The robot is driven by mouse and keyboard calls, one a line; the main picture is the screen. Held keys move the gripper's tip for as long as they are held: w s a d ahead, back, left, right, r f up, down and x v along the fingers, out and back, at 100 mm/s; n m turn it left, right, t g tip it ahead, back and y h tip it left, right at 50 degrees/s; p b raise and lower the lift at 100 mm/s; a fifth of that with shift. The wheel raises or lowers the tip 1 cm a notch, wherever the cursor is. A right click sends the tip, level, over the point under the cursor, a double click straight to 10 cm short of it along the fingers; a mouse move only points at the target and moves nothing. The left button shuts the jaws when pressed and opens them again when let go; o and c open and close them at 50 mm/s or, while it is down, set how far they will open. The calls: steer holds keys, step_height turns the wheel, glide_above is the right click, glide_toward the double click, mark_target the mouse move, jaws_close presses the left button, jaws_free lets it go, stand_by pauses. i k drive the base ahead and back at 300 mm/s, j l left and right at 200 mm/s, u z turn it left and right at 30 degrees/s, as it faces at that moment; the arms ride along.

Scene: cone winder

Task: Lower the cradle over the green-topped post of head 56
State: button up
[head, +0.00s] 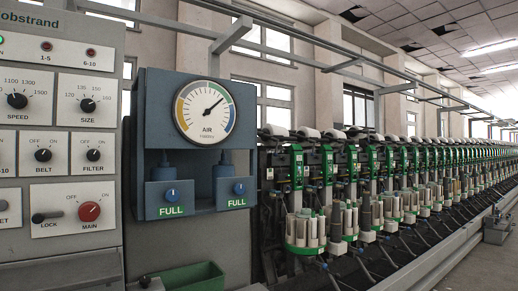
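A long row of winding heads runs from the middle of the head view away to the right. Each head has an upright green-topped post, and the nearest one shows clearly (297,165). Head numbers are too small to read, so I cannot tell which is head 56. Pale rounded parts sit along the top of the row, the nearest at its left end (274,131). I cannot make out a cradle or its position for certain. My gripper is not in view.
A grey control panel (60,115) stands at the left. Beside it is a blue box with an AIR gauge (207,112) and two FULL knobs. A green bin (188,277) sits below. Pale cones (303,228) stand in front of the near heads. The floor at lower right (470,272) is clear.

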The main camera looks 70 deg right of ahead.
mark_target(351, 132)
steer(key=l+z, duration=0.1)
steer(key=z, duration=3)
steer(key=i+l+z, duration=0.5)
steer(key=i+z, duration=0.15)
steer(key=i, duration=0.25)
steer(key=i+l+z, duration=0.1)
steer(key=i+z, duration=0.25)
steer(key=i+l, duration=0.1)
steer(key=i, duration=1.65)
steer(key=i+u, duration=0.4)
steer(key=i, duration=0.15)
steer(key=i+l+u, duration=0.2)
steer(key=i+u, duration=0.25)
steer(key=i, duration=0.15)
